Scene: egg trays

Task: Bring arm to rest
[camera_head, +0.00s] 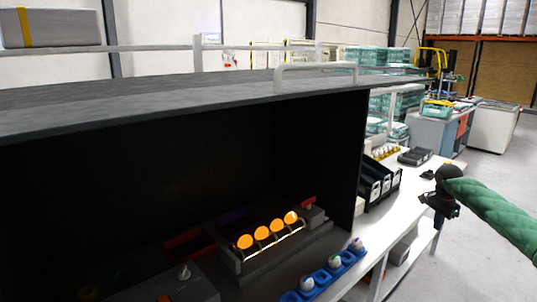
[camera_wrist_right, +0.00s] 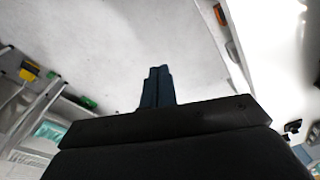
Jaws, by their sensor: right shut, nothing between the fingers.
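My right arm (camera_head: 497,215), in a green sleeve, reaches in from the right edge of the head view. My right gripper (camera_head: 428,200) is dark and hangs in the air over the right end of the white table. In the right wrist view the two fingers of my right gripper (camera_wrist_right: 157,85) stand side by side, shut and empty. My left gripper does not show in either view.
A dark cabinet (camera_head: 180,95) fills the left. Inside it, several glowing eggs (camera_head: 262,233) sit on a lit device. A blue tray (camera_head: 325,277) with eggs, black bins (camera_head: 382,180) and a grey tray (camera_head: 414,157) stand on the white table (camera_head: 408,182).

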